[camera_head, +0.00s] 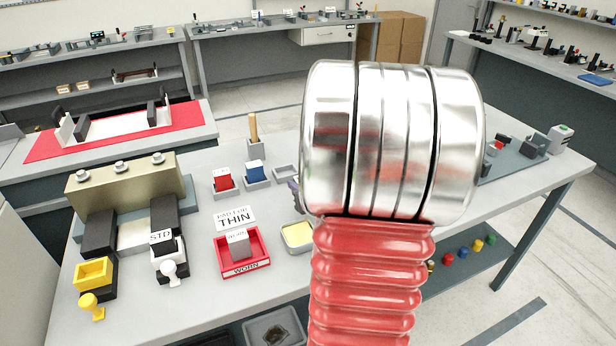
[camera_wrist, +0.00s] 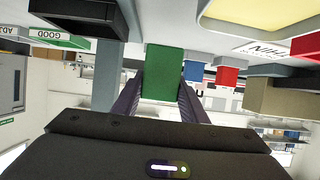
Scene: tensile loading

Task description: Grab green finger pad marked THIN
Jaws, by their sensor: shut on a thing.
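The green finger pad (camera_wrist: 163,72) shows in the wrist view, between the two dark fingers of my gripper (camera_wrist: 162,90). The gripper is shut on it, and no marking is readable on the face I see. In the head view my arm covers the pad and most of the gripper; only a bit of a dark finger shows at the arm's left edge. A card reading PAD FOR THIN (camera_head: 234,217) lies on the bench. Left of my arm stand a red pad (camera_head: 222,181) and a blue pad (camera_head: 254,173) in grey holders, beside an empty grey holder (camera_head: 286,173).
A red tray marked WORN (camera_head: 246,268) holds a grey block. A shallow yellow-lined tray (camera_head: 298,236) sits close to my arm. A fixture with a tan crossbar (camera_head: 121,182) and an STD-marked piece (camera_head: 165,246) stand at left. A wooden handle (camera_head: 253,129) rises behind the holders.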

